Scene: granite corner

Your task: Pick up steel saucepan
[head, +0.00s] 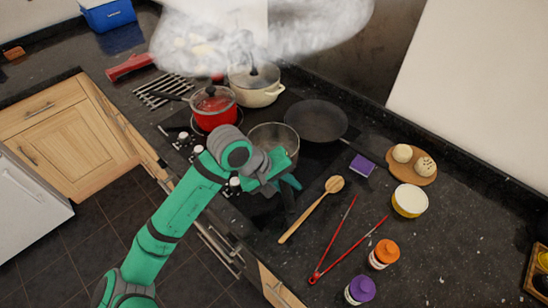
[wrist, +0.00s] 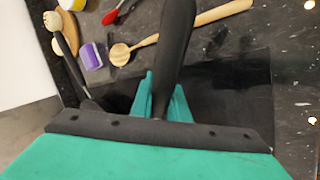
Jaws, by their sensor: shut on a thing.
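The steel saucepan (head: 272,136) is a grey open pot on the dark hob, partly hidden behind my arm and gripper in the head view. My gripper (head: 285,186) is at its near side, shut on its black handle. In the wrist view, the handle (wrist: 177,45) stands between the two green fingers of my gripper (wrist: 163,98) and runs up toward the top edge. The pot's body does not show clearly in the wrist view. I cannot tell whether the pan is clear of the hob.
A red lidded pot (head: 214,112), a cream pot (head: 257,88) and a black frying pan (head: 315,119) stand close behind the saucepan. A wooden spoon (head: 310,211), purple sponge (head: 362,166), red tongs (head: 336,242) and two jars lie to the right. Steam hangs above the back pots.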

